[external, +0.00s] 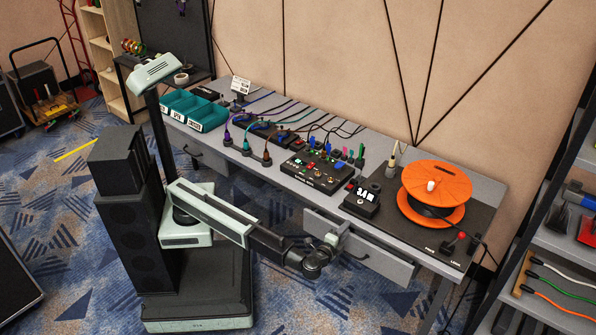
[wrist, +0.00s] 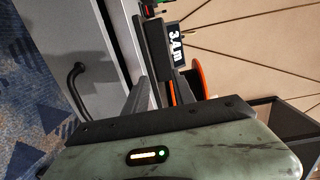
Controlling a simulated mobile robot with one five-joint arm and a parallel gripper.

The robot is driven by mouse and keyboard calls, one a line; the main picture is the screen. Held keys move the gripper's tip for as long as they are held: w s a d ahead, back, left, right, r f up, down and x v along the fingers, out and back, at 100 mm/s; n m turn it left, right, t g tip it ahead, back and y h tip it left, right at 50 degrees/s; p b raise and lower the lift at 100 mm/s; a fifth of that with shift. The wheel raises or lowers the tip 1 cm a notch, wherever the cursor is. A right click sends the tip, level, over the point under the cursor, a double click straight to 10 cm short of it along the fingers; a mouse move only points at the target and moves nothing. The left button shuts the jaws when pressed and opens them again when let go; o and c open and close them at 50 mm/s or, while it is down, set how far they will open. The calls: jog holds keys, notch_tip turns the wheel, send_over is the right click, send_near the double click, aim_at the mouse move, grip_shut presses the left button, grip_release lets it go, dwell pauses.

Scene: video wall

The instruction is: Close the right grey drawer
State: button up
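The right grey drawer (external: 388,262) is under the front edge of the long desk and stands partly out, its front apart from the desk edge. Its dark bar handle (wrist: 76,78) shows at the left in the wrist view, on the grey front.
The desktop (external: 290,187) above holds teal bins (external: 195,110), control boxes (external: 316,174), a small display (external: 362,198) and an orange cable reel (external: 437,182). A shut left drawer (external: 205,155) is further along. A shelf rack (external: 560,240) stands at the right.

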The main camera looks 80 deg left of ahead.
jog(key=t+b, duration=0.2)
jog(key=b, duration=1.3)
send_near(345, 248)
jog(key=x, duration=0.3)
jog(key=shift+m, duration=0.4)
jog(key=x, duration=0.5)
jog(key=p+x, duration=0.1)
jog(key=x, duration=0.1)
jog(key=shift+w+a+f, duration=0.2)
grip_shut()
